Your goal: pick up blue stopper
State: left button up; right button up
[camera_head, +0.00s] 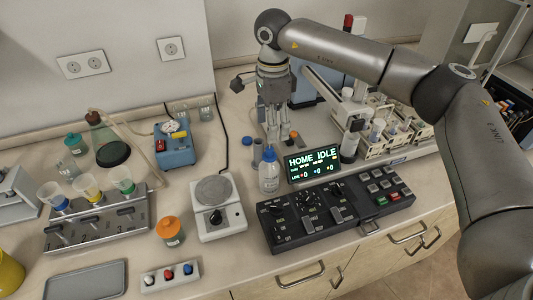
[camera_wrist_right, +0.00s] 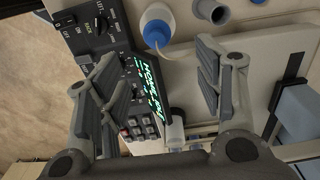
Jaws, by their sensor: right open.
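A small blue stopper (camera_head: 188,269) stands at the right end of a white holder (camera_head: 150,285) at the front of the bench, beside a red one (camera_head: 168,274). A white bottle (camera_head: 269,181) has a blue cap (camera_head: 268,154), which also shows in the right wrist view (camera_wrist_right: 156,34). A separate small blue-topped item (camera_head: 247,141) stands behind it. My right gripper (camera_head: 277,136) is open and points down behind the bottle and display, far from the white holder. In the right wrist view its two fingers (camera_wrist_right: 153,75) are apart with nothing held between them. My left gripper is not in view.
A black control panel (camera_head: 335,212) with a lit display (camera_head: 314,164) lies in front of my right gripper. A white scale (camera_head: 217,208), an orange-lidded jar (camera_head: 170,231), a metal funnel rack (camera_head: 98,225) and a grey tray (camera_head: 85,282) crowd the left bench.

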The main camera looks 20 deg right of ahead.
aim_at(270, 148)
jog(key=f, duration=0.1)
jog(key=s+f, duration=0.1)
jog(key=shift+f+p, duration=0.4)
jog(key=shift+w+f, duration=0.1)
jog(key=shift+f, duration=0.15)
jog(key=f+p, duration=0.3)
jog(key=f, duration=0.1)
jog(key=shift+w+a, duration=0.25)
jog(key=shift+a, duration=0.1)
jog(key=shift+f, duration=0.6)
jog(key=shift+c, duration=1.2)
jog(key=c, duration=0.9)
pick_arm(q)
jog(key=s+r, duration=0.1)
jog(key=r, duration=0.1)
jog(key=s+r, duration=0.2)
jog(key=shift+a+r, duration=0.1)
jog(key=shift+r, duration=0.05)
